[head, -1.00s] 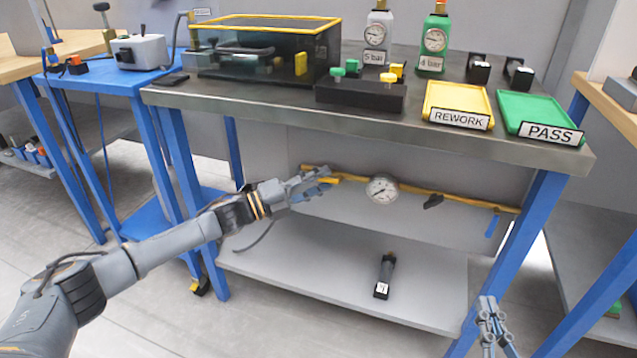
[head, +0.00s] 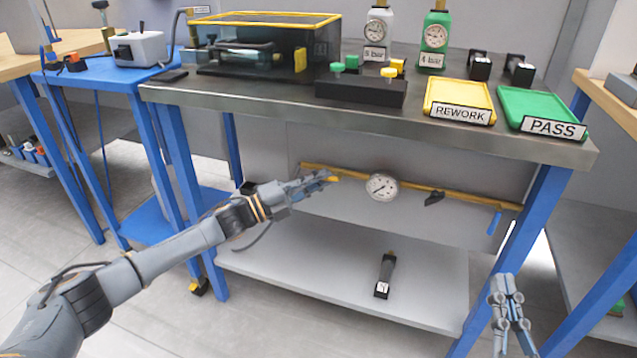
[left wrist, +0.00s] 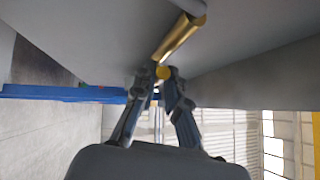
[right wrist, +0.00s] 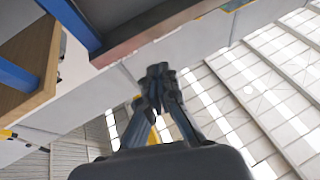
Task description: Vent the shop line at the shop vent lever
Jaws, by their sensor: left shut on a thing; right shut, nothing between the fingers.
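A yellow pipe (head: 410,186) runs under the steel bench, with a round gauge (head: 382,187), a black handle (head: 434,198) and a blue handle (head: 494,222) along it. My left gripper (head: 328,179) is at the pipe's left part, shut on a yellow lever (head: 335,179). The left wrist view shows the lever's round yellow end (left wrist: 163,73) between the fingertips (left wrist: 160,82), below the brass-coloured pipe (left wrist: 180,36). The fingers hide part of the lever, and I see no label on it. My right gripper (head: 506,280) is shut and empty, in front of the bench's right leg.
The bench top (head: 240,96) above carries a REWORK tray (head: 460,90), a PASS tray (head: 540,108), two gauge bottles and a glass-sided box. Blue legs flank the space under the bench.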

